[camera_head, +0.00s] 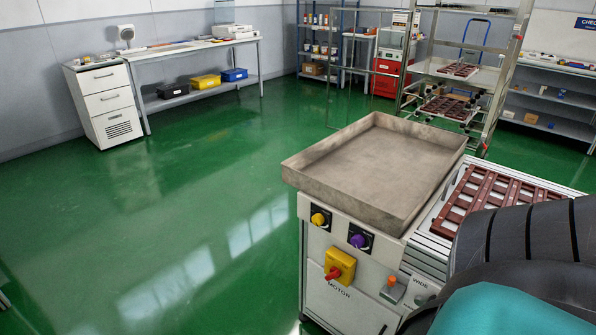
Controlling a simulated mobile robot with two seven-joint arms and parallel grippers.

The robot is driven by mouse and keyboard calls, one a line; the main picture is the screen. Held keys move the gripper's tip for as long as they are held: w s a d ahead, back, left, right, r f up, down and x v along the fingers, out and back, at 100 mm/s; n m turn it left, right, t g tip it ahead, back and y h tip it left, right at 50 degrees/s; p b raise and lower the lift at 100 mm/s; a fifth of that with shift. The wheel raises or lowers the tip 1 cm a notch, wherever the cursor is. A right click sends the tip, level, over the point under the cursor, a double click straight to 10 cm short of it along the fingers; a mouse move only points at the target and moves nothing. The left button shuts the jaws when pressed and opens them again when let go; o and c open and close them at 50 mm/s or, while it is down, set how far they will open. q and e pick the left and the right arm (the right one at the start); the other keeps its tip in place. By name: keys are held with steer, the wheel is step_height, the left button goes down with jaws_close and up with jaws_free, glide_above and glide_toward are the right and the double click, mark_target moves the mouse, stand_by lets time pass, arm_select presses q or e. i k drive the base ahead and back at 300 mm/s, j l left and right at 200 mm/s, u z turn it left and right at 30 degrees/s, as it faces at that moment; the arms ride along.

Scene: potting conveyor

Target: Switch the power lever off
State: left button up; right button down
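The power lever (334,272) is a small red handle on a yellow switch box (344,260). The box is on the front of the white conveyor cabinet (352,306), above the word MOTOR. The handle seems to slant down to the left; its exact setting is too small to tell. One of my arms, dark grey with a teal part, fills the lower right corner, right of the switch box and apart from it. Neither gripper shows in the view.
A yellow knob (320,218) and a purple knob (358,241) sit above the switch box. An orange button (391,281) is to its right. A grey tray (375,165) tops the cabinet, beside dark red slatted trays (490,197). The green floor (200,220) on the left is clear.

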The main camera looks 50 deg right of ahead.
mark_target(334, 273)
steer(key=i+z, duration=0.25)
steer(key=i, duration=0.15)
steer(key=i+j+z, duration=0.2)
steer(key=i, duration=0.2)
steer(key=i+j+z, duration=0.1)
steer(key=i+z, duration=0.15)
steer(key=i, duration=0.15)
steer(key=i+z, duration=0.25)
steer(key=z, duration=0.2)
steer(key=i+j+z, duration=0.2)
steer(key=z, duration=0.25)
steer(key=i+j+z, duration=0.2)
steer(key=z, duration=0.2)
steer(key=i+j+z, duration=0.15)
steer(key=j+z, duration=0.3)
steer(key=i+j+z, duration=0.15)
steer(key=z, duration=0.3)
steer(key=i+j+z, duration=0.1)
steer(key=j+z, duration=1)
steer(key=j, duration=0.15)
steer(key=j+z, duration=0.3)
steer(key=j, duration=0.1)
